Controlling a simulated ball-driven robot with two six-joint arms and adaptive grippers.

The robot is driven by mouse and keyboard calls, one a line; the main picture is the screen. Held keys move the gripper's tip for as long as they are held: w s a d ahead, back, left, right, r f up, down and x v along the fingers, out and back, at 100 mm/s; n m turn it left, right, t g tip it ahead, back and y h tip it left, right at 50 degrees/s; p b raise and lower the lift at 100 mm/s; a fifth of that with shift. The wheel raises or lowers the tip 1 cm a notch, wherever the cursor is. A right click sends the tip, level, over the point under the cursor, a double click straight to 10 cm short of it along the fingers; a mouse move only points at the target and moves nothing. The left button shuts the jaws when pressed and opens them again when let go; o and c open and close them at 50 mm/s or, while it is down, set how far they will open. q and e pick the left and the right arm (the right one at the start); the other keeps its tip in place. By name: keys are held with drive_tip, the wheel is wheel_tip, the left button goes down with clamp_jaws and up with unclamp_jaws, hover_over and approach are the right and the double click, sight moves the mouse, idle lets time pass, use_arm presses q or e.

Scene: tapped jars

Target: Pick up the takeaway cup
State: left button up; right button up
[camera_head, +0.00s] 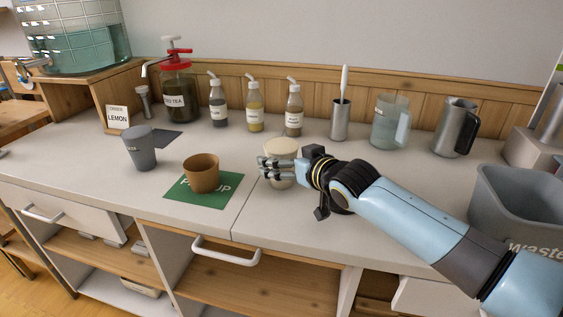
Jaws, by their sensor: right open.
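My right gripper (266,168) reaches in from the right and is open, with its fingers at a cream cup (281,148). The fingers hide part of this cup's lower body; I cannot tell whether they touch it. A brown tapered cup (201,174) stands upright on a green mat (214,202) left of the gripper. A grey cup (140,149) stands upright farther left. I cannot tell for sure which of these is the takeaway cup; none carries a clear label for it. My left gripper is not in view.
Syrup bottles (254,107), a steel tumbler (340,120), a clear pitcher (389,124) and a steel jug (455,128) line the back. A red-topped tea jar (177,91) stands left. A grey waste bin (518,206) is at right. The counter (310,222) is bare in front.

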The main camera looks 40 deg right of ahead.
drive_tip(key=x, duration=0.3)
drive_tip(key=shift+w, duration=0.2)
drive_tip(key=c, duration=1)
